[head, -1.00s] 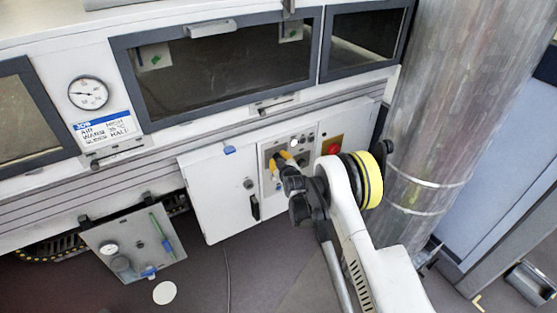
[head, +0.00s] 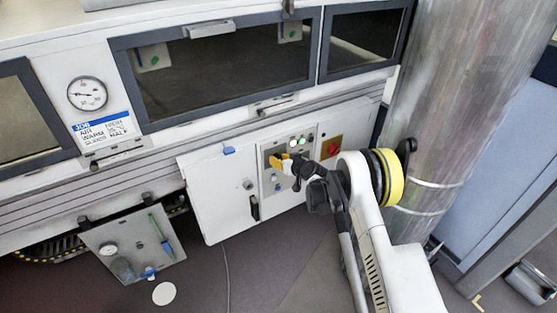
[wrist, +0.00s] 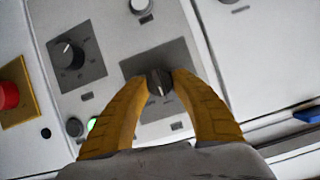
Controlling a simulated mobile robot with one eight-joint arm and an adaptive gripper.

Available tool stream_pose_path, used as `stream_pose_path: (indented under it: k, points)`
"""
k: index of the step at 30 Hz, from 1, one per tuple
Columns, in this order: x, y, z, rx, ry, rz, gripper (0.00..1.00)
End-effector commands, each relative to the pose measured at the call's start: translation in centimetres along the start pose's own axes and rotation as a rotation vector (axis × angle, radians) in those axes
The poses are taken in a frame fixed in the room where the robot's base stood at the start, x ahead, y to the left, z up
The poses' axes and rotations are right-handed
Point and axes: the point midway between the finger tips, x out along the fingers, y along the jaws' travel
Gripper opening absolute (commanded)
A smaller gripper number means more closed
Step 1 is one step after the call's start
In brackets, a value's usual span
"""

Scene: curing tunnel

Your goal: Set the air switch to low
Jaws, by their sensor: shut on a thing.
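My gripper (wrist: 160,84) is shut on a dark round knob (wrist: 160,77) on a grey square plate in the wrist view. The knob's pale pointer line faces down in that picture, between the yellow fingers. A second dark knob (wrist: 69,54), on its own grey plate, stands apart to the upper left. In the head view my gripper (head: 281,160) is at the upper left of the control panel (head: 270,181), and its fingers hide the knob there. The lettering by the knobs is too small to read.
A red knob on a yellow plate (head: 332,147) is right of the panel, with lit green lamps (head: 302,142) nearby. A job card (head: 103,130) with an AIR line reading HIGH hangs below a gauge (head: 87,94). A thick metal pipe (head: 455,90) stands close right of my arm.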

Motion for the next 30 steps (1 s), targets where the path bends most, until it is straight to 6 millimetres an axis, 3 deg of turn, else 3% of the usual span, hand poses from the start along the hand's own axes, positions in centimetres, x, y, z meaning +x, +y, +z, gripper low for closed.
stream_pose_path:
  k: [17, 18, 19, 20, 30]
  points:
    - [0.04, -0.12, 0.0, 0.028, -0.002, -0.015, 0.0]
    - [0.04, -0.12, 0.0, 0.028, -0.002, -0.015, 0.42]
    - [0.04, -0.11, 0.0, 0.028, -0.002, -0.014, 0.51]
    - [0.04, -0.11, 0.0, 0.028, -0.002, -0.014, 0.54]
    - [-0.33, -0.01, -0.02, 0.028, -0.002, -0.013, 0.54]
